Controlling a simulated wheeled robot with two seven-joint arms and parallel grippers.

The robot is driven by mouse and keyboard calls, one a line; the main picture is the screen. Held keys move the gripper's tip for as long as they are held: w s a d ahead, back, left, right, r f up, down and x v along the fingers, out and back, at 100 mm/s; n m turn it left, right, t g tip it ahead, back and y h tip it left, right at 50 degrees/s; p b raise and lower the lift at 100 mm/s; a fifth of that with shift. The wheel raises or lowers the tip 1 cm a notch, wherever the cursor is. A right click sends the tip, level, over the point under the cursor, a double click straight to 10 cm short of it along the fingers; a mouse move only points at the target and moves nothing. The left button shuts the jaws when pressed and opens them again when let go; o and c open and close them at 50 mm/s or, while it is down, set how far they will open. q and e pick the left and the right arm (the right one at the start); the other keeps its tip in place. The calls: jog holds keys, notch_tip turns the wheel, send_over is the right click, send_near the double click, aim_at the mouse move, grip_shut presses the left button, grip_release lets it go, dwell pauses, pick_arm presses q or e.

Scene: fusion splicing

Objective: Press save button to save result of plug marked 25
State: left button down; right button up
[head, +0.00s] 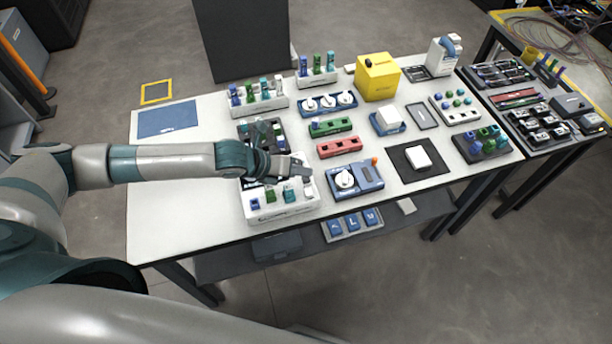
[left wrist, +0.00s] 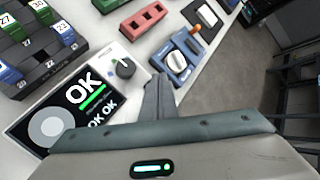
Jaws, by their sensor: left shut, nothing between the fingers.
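My left gripper (head: 304,170) is shut and empty, just above the white tester (head: 283,213) at the table's front. The tester's black screen (left wrist: 72,108) shows large "OK" text, a green bar and smaller "OK" words. A dark rack of numbered plugs (left wrist: 40,62) stands at the left; numbers like 30, 27 and 23 show, but I cannot make out 25. No button labelled save is legible. My right gripper is not in view.
A blue device with a white dial (head: 356,180) stands right of the tester, a red block (head: 339,146) behind it. White plug racks (head: 257,97) and a yellow box (head: 378,77) stand farther back.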

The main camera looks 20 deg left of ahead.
pick_arm(q)
jog(key=shift+r, duration=0.1)
notch_tip(320, 180, up, 5)
jog(key=p, duration=0.4)
jog(key=shift+p, duration=0.35)
dwell(0.8)
